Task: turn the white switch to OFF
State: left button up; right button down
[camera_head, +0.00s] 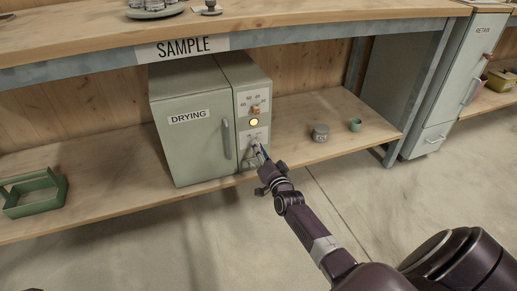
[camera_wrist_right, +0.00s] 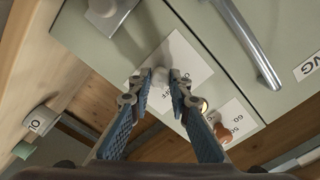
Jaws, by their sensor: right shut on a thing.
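The pale green drying oven (camera_head: 190,135) stands on the lower shelf, with a narrow control panel on its right side. The white switch (camera_wrist_right: 160,76) sits on a white label plate (camera_wrist_right: 190,66) on that panel, below a lit yellow lamp (camera_head: 254,122). My right gripper (camera_head: 259,152) is at the lower panel. In the wrist view its two fingertips (camera_wrist_right: 161,77) are closed on either side of the white switch. The fingers partly hide the switch and its lettering; I read "OFF" only in part, and cannot tell the switch's setting. My left gripper is not in view.
An orange knob (camera_head: 255,109) is above the lamp. A grey jar (camera_head: 320,132) and green cup (camera_head: 355,125) stand right of the oven; a green caddy (camera_head: 35,195) is left. The tabletop (camera_head: 100,40) overhangs.

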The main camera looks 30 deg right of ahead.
jog(key=c, duration=1.8)
grip_release()
jog(key=v, duration=1.2)
